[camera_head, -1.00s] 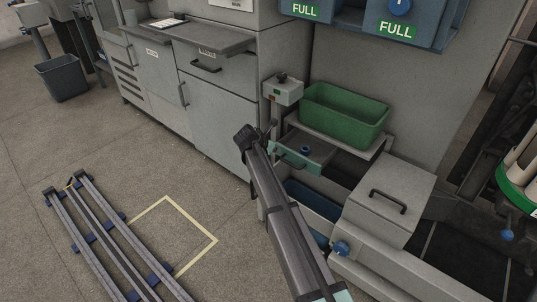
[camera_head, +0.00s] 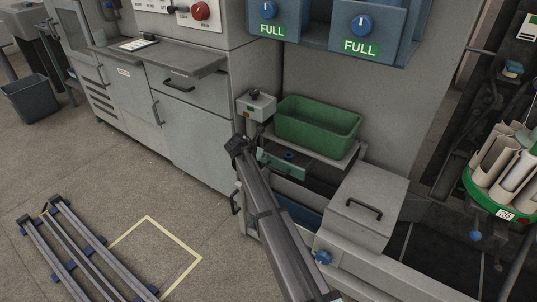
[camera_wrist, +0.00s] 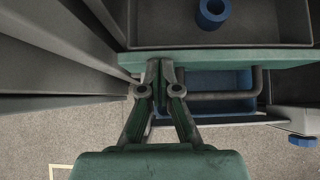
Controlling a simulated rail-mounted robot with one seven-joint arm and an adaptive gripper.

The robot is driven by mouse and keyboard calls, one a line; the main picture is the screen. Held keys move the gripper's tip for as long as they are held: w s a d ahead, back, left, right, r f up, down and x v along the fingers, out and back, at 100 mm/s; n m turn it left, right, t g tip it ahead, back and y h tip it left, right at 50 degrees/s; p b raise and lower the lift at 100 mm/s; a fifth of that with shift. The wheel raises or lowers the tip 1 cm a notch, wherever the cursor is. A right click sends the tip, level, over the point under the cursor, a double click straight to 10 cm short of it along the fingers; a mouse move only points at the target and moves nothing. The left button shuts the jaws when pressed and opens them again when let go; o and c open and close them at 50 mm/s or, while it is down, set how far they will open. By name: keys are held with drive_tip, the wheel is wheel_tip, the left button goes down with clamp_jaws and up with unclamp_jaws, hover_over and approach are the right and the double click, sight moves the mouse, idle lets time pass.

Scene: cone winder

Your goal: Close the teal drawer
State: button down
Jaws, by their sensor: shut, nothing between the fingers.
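The teal drawer (camera_head: 281,164) is partly pulled out below the green bin in the head view. Its teal front edge (camera_wrist: 225,59) crosses the wrist view, with a grey bar handle (camera_wrist: 225,96) on the near side. My gripper (camera_wrist: 160,66) is shut and empty. Its fingertips are at the drawer's front, left of the handle's middle, touching or very close; I cannot tell which. In the head view my arm hides the gripper's contact with the drawer.
A green bin (camera_head: 317,125) stands on the shelf above the drawer. A blue bin (camera_head: 305,215) sits below it. A grey box with a black handle (camera_head: 366,205) is at the right. Grey cabinets (camera_head: 205,135) stand at the left. The floor at the front left has a rail frame (camera_head: 80,250).

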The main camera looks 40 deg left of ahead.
drive_tip(key=p, duration=0.3)
approach(269, 148)
drive_tip(key=w+d+f, duration=0.2)
drive_tip(key=w, duration=0.1)
drive_tip(key=shift+d+f, duration=0.15)
drive_tip(key=shift+d, duration=0.15)
drive_tip(key=shift+w+f, duration=0.2)
drive_tip(key=shift+w, duration=0.1)
drive_tip(key=shift+s, duration=0.1)
